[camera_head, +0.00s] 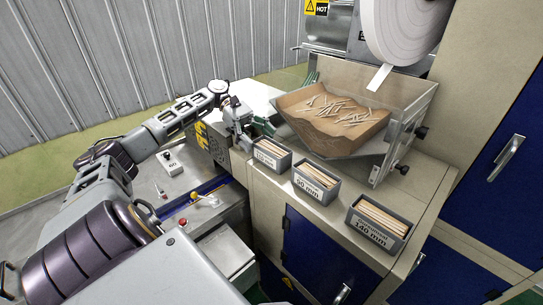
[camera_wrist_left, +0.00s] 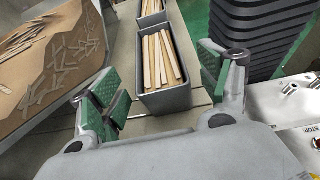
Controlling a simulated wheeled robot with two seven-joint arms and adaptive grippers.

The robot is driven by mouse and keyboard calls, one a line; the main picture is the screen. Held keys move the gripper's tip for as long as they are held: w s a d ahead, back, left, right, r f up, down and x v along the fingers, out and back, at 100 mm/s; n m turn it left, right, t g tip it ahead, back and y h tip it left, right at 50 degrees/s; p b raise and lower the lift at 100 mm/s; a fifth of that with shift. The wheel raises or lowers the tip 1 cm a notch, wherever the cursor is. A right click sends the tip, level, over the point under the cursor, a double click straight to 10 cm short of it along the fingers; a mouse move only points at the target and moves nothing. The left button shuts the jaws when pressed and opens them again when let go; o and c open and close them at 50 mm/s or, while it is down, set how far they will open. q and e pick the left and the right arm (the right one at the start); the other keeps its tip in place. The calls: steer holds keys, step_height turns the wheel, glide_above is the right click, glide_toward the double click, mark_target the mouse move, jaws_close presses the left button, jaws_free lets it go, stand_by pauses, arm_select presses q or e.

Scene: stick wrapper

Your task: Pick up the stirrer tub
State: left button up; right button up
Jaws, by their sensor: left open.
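Three grey stirrer tubs holding wooden sticks stand in a row on the beige machine ledge in the head view: a left tub (camera_head: 270,161), a middle tub (camera_head: 310,188) labelled 90 mm, and a right tub (camera_head: 372,233) labelled 140 mm. The left tub's label is too small to read surely. My left gripper (camera_head: 242,136) is beside the left tub at its far-left end. In the left wrist view the gripper (camera_wrist_left: 158,88) is open and empty, its green-padded fingers on either side of the line to a near tub (camera_wrist_left: 168,101). My right gripper is not in view.
A hopper tray of loose sticks (camera_head: 335,145) stands behind the tubs, with a white paper roll (camera_head: 405,30) above. A stack of dark trays (camera_wrist_left: 258,35) and a panel marked STOP (camera_wrist_left: 300,105) are at right in the wrist view. Bare ledge separates the tubs.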

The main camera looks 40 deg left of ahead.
mark_target(266, 146)
arm_select(q)
steer(key=shift+p+x, duration=0.4)
steer(key=shift+x, duration=1.55)
steer(key=c, duration=1.1)
steer(key=shift+s+a+r, duration=0.1)
steer(key=shift+s+r, duration=0.05)
steer(key=shift+s+r, duration=0.1)
steer(key=shift+r, duration=0.1)
step_height(266, 146, up, 6)
steer(key=shift+s+r+b, duration=0.1)
steer(key=shift+b, duration=0.55)
steer(key=shift+s+b, duration=0.3)
steer(key=shift+s, duration=0.2)
